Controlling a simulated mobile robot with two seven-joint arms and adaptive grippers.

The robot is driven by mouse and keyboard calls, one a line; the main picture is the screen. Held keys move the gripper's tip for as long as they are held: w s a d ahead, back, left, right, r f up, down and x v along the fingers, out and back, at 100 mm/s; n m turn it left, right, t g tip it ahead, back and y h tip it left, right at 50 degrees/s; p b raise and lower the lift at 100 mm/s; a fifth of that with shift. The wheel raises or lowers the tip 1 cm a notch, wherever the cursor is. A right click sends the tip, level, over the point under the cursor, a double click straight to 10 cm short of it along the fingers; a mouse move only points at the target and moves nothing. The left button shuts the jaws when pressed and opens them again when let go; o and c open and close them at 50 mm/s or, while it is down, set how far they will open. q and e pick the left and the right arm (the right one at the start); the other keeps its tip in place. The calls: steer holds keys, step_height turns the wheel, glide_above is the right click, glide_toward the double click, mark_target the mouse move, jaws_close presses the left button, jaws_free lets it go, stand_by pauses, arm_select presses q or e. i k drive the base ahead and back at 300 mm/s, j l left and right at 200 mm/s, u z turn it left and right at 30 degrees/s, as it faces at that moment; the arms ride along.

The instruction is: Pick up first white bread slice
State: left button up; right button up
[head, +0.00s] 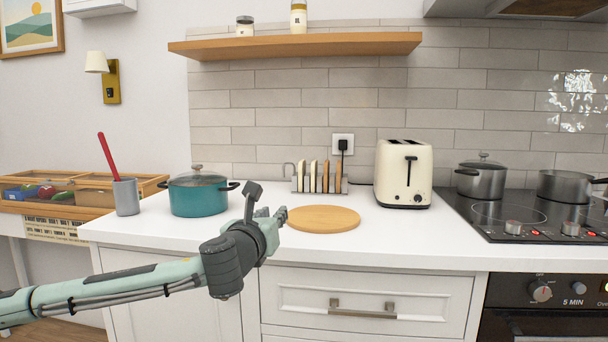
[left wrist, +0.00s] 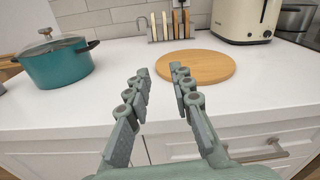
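Two white bread slices (head: 301,176) stand upright at the left side of a grey rack (head: 345,187), with browner slices (head: 325,177) to their right. The rack is at the back of the white counter against the tiled wall. The slices also show at the top of the left wrist view (left wrist: 153,27). My left gripper (left wrist: 160,72) is open and empty, its two fingers apart and pointing toward the board and the rack. In the head view it (head: 281,214) is above the counter's front part, in front of the rack and apart from it. My right gripper is not in view.
A round wooden board (head: 323,219) lies in front of the rack. A cream toaster (head: 403,174) stands to the right, a teal pot (head: 198,194) to the left. A grey cup (head: 126,198) holds a red-handled utensil. A wooden shelf (head: 295,46) hangs above. The hob (head: 520,215) is far right.

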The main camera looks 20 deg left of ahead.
mark_target(302, 165)
steer(key=i+j, duration=0.15)
steer(key=i, duration=0.25)
steer(key=i+j, duration=0.2)
steer(key=i, duration=0.25)
steer(key=i+j, duration=0.15)
steer(key=i, duration=0.25)
